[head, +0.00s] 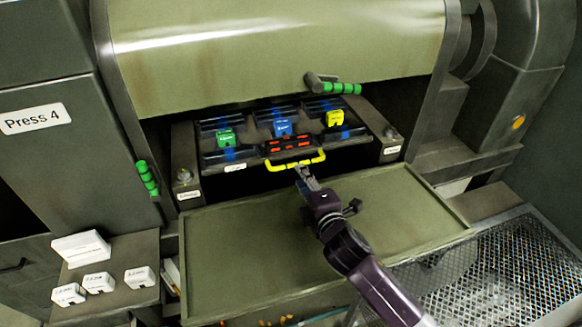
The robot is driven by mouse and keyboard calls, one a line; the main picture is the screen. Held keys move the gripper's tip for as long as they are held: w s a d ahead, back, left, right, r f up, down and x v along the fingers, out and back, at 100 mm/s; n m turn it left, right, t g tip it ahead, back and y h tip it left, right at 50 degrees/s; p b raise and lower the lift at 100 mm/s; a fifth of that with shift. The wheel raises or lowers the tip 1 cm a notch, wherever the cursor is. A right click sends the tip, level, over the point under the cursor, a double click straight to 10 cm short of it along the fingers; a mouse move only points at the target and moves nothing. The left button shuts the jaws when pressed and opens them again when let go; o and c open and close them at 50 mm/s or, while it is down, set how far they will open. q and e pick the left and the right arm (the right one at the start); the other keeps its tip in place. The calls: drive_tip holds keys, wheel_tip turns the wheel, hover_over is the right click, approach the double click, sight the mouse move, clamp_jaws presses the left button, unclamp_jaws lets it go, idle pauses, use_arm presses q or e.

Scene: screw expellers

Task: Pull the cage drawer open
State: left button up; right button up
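The cage drawer (249,155) is a dark tray with several compartments, set in the press opening below the large green cover. It holds a green block (226,138), a blue block (282,127) and a yellow block (334,118). A yellow bar handle (282,166) with red marks above it is at the drawer's front. My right gripper (304,172) reaches in from the lower right, with its fingertips at or just in front of the handle's right part. Whether they touch or grip the bar is too small to tell. My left gripper is not in view.
A flat green tray or shelf (230,260) lies below the drawer, under my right arm. A side shelf at left holds white labelled blocks (98,282). Green grips (147,178) are at the opening's left side and top right (340,88). Metal mesh (510,270) is at lower right.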

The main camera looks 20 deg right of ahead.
sight(293, 165)
drive_tip(key=shift+w+f, duration=0.1)
drive_tip(key=shift+w, duration=0.2)
drive_tip(key=shift+w+p, duration=0.35)
drive_tip(key=shift+w, duration=0.2)
drive_tip(key=shift+p+x, duration=0.45)
drive_tip(key=shift+x, duration=2.4)
drive_tip(key=shift+c, duration=0.4)
clamp_jaws()
